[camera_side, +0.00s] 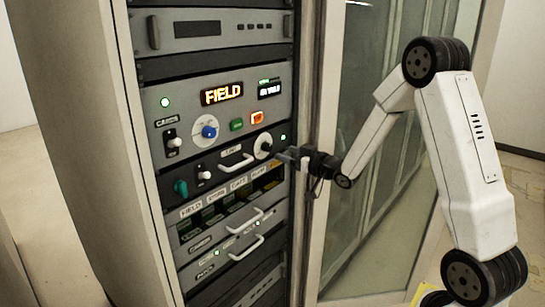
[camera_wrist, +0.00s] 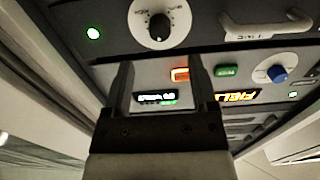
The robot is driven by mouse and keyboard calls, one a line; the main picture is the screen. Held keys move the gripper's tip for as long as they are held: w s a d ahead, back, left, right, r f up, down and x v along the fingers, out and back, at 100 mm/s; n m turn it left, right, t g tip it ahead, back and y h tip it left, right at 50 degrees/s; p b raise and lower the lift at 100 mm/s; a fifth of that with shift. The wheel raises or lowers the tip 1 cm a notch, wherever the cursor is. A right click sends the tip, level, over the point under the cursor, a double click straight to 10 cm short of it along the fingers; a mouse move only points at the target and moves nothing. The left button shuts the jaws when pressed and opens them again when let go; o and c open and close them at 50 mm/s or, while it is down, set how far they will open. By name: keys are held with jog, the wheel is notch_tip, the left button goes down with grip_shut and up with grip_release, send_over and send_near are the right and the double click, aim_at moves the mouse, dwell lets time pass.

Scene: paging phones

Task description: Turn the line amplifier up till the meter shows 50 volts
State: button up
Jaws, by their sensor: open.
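The black knob on a white dial (camera_side: 263,146) sits at the right end of the amplifier panel. In the wrist view this knob (camera_wrist: 160,27) shows above my fingertips, outside the jaws. My gripper (camera_side: 283,155) is in front of the rack, close to the knob's right and slightly lower in the side view. Its two fingers (camera_wrist: 160,66) are open and empty in the wrist view. The small meter display (camera_side: 270,89) is lit on the panel above; it also shows upside down in the wrist view (camera_wrist: 155,97). Its figures are too small to read surely.
The panel above has a lit FIELD display (camera_side: 222,93), a blue knob (camera_side: 209,130), a green button (camera_side: 237,125) and an orange button (camera_side: 257,117). A handle (camera_side: 236,162) juts out left of the amplifier knob. An open glass door (camera_side: 375,150) stands right of the rack.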

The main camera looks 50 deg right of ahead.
aim_at(269, 147)
jog(key=shift+w, duration=3.2)
grip_shut()
